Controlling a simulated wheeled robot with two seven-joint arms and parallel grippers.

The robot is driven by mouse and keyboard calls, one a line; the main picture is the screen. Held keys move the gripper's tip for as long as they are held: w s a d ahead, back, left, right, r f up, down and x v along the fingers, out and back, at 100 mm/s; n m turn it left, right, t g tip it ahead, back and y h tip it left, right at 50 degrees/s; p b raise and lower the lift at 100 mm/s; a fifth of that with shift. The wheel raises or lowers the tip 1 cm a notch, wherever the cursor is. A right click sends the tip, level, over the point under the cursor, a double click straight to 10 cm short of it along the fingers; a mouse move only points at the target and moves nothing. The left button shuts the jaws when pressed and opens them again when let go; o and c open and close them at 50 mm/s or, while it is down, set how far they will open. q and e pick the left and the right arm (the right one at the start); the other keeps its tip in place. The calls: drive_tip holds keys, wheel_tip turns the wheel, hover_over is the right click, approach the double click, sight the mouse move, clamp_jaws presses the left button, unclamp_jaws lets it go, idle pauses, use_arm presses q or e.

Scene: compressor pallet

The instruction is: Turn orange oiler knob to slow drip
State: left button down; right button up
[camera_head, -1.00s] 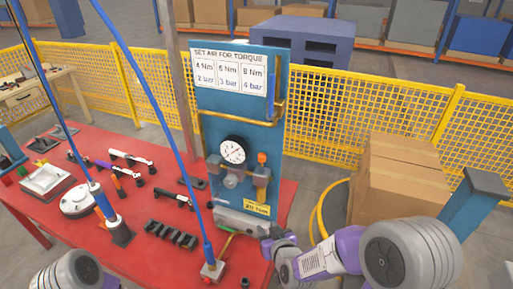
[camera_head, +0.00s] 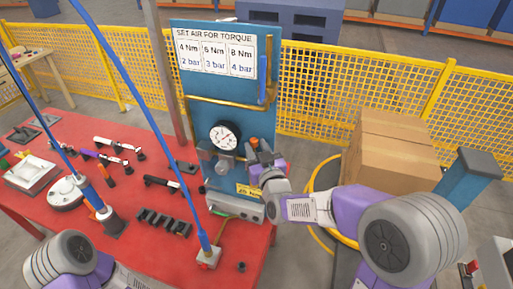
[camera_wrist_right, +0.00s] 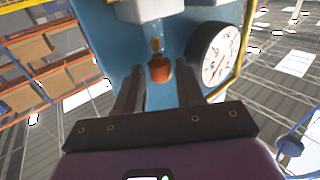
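The orange oiler knob (camera_head: 254,141) sits on the blue panel (camera_head: 205,85), to the right of the round gauge (camera_head: 225,136). My right gripper (camera_head: 260,155) is in front of the panel just below the knob and hides the oiler beneath it. In the right wrist view the orange knob (camera_wrist_right: 160,70) shows in the gap between the two open fingers of the gripper (camera_wrist_right: 160,78). Neither finger visibly touches it, and how deep it lies between them is unclear. The gauge (camera_wrist_right: 213,55) is to the right there. My left gripper is out of view.
The red table (camera_head: 130,195) holds several tools and a black holder (camera_head: 163,222). Blue hoses (camera_head: 150,120) hang in front, one reaching a small block (camera_head: 208,258). A cardboard box (camera_head: 390,150) stands to the right, near my right arm.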

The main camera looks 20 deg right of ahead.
drive_tip(key=shift+w, duration=0.2)
drive_tip(key=shift+c, duration=0.3)
clamp_jaws()
drive_tip(key=shift+a+m+h, duration=0.1)
drive_tip(key=shift+m+h, duration=0.2)
drive_tip(key=m+h+p, duration=0.1)
drive_tip(key=m+h, duration=0.1)
drive_tip(key=h, duration=0.1)
drive_tip(key=a+m+g+h+p, duration=0.1)
drive_tip(key=h, duration=0.2)
drive_tip(key=shift+w+m, duration=0.1)
drive_tip(key=shift+m, duration=0.3)
drive_tip(key=shift+w+a+m+g+h+p, duration=0.15)
drive_tip(key=shift+m+g+h+p, duration=0.85)
drive_tip(key=shift+h, duration=0.5)
drive_tip(key=shift+w+a+m+g+h+p, duration=0.15)
drive_tip(key=shift+m+g+h+p, duration=0.55)
drive_tip(key=shift+m+h, duration=0.65)
drive_tip(key=shift+h, duration=0.25)
